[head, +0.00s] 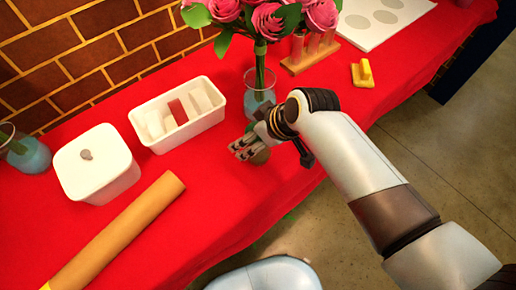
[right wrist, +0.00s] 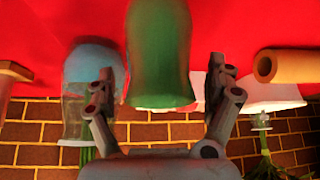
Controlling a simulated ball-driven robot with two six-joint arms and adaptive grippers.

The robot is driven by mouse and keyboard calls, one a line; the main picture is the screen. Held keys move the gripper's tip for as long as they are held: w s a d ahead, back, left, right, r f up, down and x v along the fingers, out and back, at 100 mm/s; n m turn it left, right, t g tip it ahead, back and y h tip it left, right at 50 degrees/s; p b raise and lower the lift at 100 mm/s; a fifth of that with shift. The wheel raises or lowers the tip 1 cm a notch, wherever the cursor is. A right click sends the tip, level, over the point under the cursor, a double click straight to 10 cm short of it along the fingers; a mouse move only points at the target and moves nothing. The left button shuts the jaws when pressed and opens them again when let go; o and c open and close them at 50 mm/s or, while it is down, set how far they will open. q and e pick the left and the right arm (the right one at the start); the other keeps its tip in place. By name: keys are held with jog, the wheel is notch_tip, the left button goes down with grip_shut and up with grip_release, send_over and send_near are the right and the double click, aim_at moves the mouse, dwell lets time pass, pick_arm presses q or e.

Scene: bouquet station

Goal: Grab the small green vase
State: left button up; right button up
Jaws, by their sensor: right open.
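The small green vase (right wrist: 158,50) shows large in the right wrist view, which is upside down. It stands between the two fingers of my right gripper (right wrist: 162,84). The gripper is open, with a finger on each side and gaps visible beside the vase. In the head view my right gripper (head: 264,150) is low over the front part of the red table, and the vase is mostly hidden by it; only a small dark rounded patch shows between the fingers. My left gripper is not in view.
A glass vase of pink roses (head: 260,97) stands close behind my right gripper. Left of it are an open white bin (head: 165,138), a white lidded box (head: 105,180) and a brown roll (head: 130,225). A wooden tube rack (head: 310,58) and yellow object (head: 362,75) stand farther right.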

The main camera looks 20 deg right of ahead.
jog(key=shift+x, duration=0.95)
jog(key=shift+c, duration=0.2)
grip_shut()
